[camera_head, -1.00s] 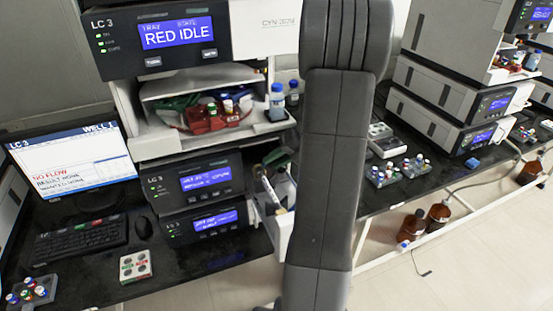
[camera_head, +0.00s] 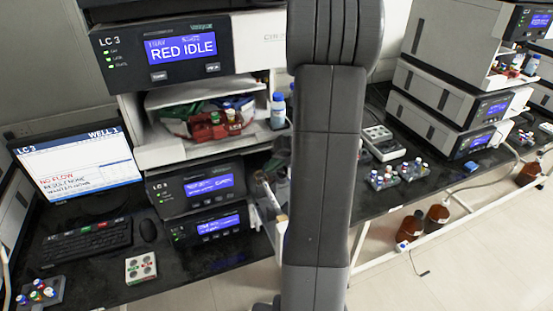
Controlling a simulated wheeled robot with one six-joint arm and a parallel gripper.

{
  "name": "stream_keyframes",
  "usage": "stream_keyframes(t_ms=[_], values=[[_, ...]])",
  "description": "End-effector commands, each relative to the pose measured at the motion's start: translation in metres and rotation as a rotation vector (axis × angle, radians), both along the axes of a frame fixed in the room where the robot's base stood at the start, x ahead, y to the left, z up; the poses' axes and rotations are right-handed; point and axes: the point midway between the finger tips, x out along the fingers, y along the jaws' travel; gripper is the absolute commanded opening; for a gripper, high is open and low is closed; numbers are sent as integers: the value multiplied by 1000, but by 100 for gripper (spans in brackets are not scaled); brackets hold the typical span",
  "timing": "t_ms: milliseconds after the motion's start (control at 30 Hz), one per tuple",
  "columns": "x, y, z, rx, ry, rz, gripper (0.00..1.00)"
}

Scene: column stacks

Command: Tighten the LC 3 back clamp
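The LC 3 stack stands left of centre. Its top unit (camera_head: 185,47) reads "LC 3" and "RED IDLE". Below it is an open bay with a red and green tray (camera_head: 205,127) holding small vials. Two lower LC 3 modules, the upper one (camera_head: 205,186) and the lower one (camera_head: 213,225), have lit screens. A clear holder with a pale tube-like part (camera_head: 270,195) sits at the stack's right side, partly behind my arm. I cannot make out the back clamp. My arm crosses the middle of the view, and my gripper is not in the picture.
A monitor (camera_head: 80,165) reads "NO FLOW", with a keyboard (camera_head: 85,240) and mouse (camera_head: 148,230) before it. A button box (camera_head: 141,267) and a vial rack (camera_head: 38,291) lie on the black bench. Another stack (camera_head: 440,105) stands right. Brown bottles (camera_head: 437,217) stand on the floor.

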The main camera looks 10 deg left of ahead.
Motion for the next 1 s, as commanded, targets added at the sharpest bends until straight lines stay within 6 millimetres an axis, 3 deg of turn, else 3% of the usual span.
stream_keyframes(t_ms=[467,600,1000], values=[[-2,3,2,-51,-38,1,0],[-2,3,2,-51,-38,1,26],[-2,-2,9,-49,-39,1,26]])
